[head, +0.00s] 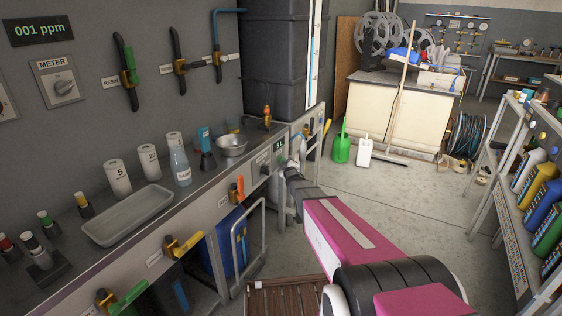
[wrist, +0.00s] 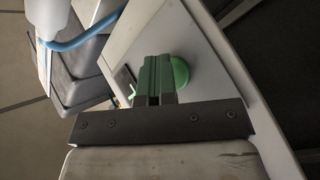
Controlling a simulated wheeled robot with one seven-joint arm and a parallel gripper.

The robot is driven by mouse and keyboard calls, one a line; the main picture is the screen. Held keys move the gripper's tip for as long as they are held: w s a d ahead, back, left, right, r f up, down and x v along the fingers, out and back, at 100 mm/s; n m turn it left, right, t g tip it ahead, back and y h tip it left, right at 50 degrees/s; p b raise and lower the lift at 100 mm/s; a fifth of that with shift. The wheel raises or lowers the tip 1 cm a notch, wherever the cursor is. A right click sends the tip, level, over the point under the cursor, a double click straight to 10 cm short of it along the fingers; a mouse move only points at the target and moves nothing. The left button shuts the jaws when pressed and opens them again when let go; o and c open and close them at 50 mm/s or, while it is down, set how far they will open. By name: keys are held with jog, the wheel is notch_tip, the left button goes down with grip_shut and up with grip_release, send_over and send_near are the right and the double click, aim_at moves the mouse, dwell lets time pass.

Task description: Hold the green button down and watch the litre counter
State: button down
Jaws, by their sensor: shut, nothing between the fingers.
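The round green button (wrist: 181,72) sits on a pale panel in the wrist view, partly hidden behind my fingers. My gripper (wrist: 155,62) is shut and empty, its fingertips over the left part of the button. Whether the tips touch it or press it in, I cannot tell. In the head view my gripper (head: 284,171) is at the right end of the counter front, mostly hidden by my wrist. A small dark display with green digits (head: 279,146), likely the litre counter, is just above it. The digits are too small to read surely.
A steel bowl (head: 232,145), a bottle (head: 180,166) and a tray (head: 128,214) stand on the counter. A metal handle frame (head: 248,250) juts out below. A green watering can (head: 341,146) stands on the floor. Shelves (head: 512,170) line the right; the floor between is clear.

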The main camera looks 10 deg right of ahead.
jog(key=shift+s+d, duration=0.55)
jog(key=shift+d, duration=0.2)
jog(key=shift+s+d, duration=0.75)
jog(key=shift+d, duration=0.3)
jog(key=shift+s+d, duration=0.75)
jog(key=shift+d, duration=0.25)
jog(key=s+a+f+m+g+h, duration=0.1)
jog(key=s+m+g, duration=0.4)
jog(key=s, duration=1.3)
jog(key=s+f+m+g+h, duration=0.1)
jog(key=s+m+g, duration=0.5)
jog(key=s+g, duration=0.7)
jog(key=s+f, duration=0.1)
jog(key=s, duration=0.3)
jog(key=shift+s+a+f+g+h, duration=0.3)
jog(key=shift+s+a, duration=0.05)
jog(key=shift+s, duration=0.05)
